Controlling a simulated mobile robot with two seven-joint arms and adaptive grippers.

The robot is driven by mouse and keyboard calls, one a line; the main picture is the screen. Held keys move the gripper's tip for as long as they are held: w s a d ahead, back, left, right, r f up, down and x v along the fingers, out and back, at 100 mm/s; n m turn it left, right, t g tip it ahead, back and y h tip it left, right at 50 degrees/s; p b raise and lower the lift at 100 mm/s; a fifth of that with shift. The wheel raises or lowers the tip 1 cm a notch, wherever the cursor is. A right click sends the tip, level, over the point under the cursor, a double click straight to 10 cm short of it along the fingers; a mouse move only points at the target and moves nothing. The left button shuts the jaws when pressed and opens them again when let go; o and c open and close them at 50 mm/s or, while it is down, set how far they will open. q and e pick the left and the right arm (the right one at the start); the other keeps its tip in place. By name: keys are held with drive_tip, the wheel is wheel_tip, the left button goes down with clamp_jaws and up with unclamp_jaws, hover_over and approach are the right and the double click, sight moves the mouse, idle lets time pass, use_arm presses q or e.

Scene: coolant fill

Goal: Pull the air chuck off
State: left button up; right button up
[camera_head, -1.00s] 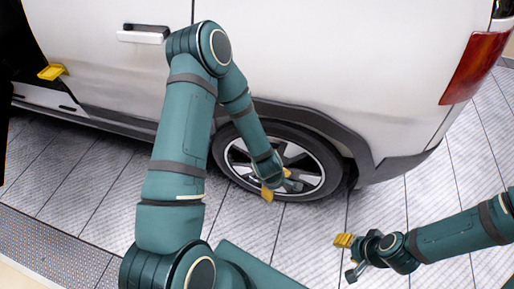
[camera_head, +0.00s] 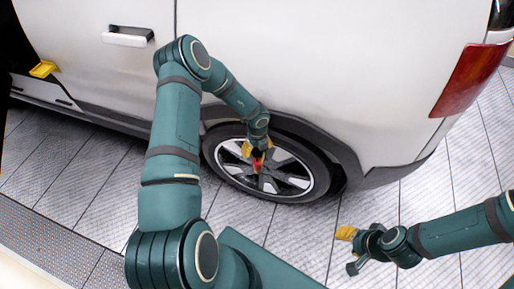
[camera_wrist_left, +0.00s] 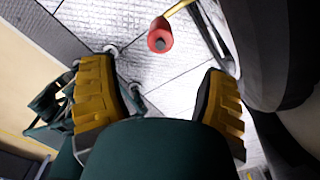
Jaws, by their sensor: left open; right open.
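The air chuck (camera_wrist_left: 160,40) is a red cylinder with a dark end and a thin yellow hose or stem, at the top middle of the left wrist view. In the head view the red chuck (camera_head: 257,164) shows in front of the rear wheel (camera_head: 290,180), just below my left gripper (camera_head: 258,152). My left gripper is open; its yellow fingers stand wide apart in the left wrist view, with the chuck beyond their tips and not between them. Whether the chuck touches the wheel's valve is hidden. My right gripper (camera_head: 350,250) is open and empty above the floor, right of the wheel.
The white van (camera_head: 290,60) fills the back, with its dark wheel arch close above my left gripper. A yellow object (camera_head: 43,69) sits at the van's left side. The tiled floor (camera_head: 300,225) between the wheel and my right gripper is clear.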

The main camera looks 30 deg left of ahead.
sight(257, 160)
use_arm(q)
wheel_tip(257, 160, down, 11)
drive_tip(key=b, duration=0.2)
drive_tip(key=shift+f+b, duration=0.2)
drive_tip(key=shift+b, duration=0.1)
clamp_jaws()
drive_tip(key=c, duration=1)
unclamp_jaws()
drive_tip(key=shift+c, duration=0.2)
drive_tip(key=shift+r, duration=0.15)
drive_tip(key=shift+c, duration=0.5)
drive_tip(key=shift+r, duration=0.2)
